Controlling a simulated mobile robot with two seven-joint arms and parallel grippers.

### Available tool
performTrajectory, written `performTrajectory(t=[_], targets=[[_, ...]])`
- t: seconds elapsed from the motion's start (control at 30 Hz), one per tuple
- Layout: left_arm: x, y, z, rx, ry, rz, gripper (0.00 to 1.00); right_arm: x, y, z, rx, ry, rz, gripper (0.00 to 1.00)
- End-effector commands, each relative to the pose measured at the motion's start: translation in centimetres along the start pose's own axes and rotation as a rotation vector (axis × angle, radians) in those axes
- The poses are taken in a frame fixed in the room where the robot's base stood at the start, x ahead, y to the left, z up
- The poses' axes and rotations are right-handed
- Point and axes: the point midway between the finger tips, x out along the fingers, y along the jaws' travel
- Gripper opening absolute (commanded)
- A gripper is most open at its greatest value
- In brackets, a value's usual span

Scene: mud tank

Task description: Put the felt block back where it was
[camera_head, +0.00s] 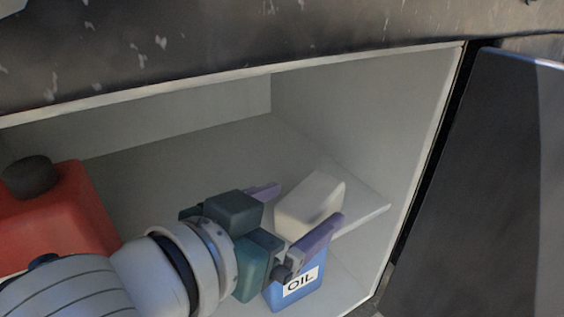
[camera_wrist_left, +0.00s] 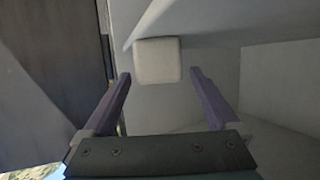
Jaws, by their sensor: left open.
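The felt block (camera_head: 311,205) is an off-white block with rounded edges. In the head view it rests on a pale shelf inside the compartment, close to the shelf's front right edge. My left gripper (camera_head: 304,212) is open, with its purple fingers on either side of the block in that view. In the left wrist view the felt block (camera_wrist_left: 158,60) lies ahead of the fingertips, roughly centred between them. The left gripper (camera_wrist_left: 160,75) shows nothing held there. Whether a finger touches the block cannot be told. My right gripper is not in view.
A blue oil container (camera_head: 295,290) stands below the gripper. A red can with a dark cap (camera_head: 62,215) stands at the left. The compartment's right wall (camera_head: 375,120) is close to the block. A dark door panel (camera_head: 490,190) stands open at the right.

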Motion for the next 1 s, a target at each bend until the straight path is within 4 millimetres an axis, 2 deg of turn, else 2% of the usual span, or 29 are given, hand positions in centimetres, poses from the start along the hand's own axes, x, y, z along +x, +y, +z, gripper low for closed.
performTrajectory(t=[0.3,0.5,0.7,1.0], targets=[[-7.0,0.0,-0.1,-0.001,-0.006,0.0,0.94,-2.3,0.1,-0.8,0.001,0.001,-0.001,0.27],[-10.2,0.0,0.0,0.001,-0.004,-0.001,0.94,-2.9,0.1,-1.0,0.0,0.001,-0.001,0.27],[-11.4,0.0,0.0,0.001,-0.002,-0.001,0.94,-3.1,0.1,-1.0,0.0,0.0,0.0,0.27],[-11.4,0.0,0.0,0.001,-0.001,-0.001,0.94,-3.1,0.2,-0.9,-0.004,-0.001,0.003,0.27]])
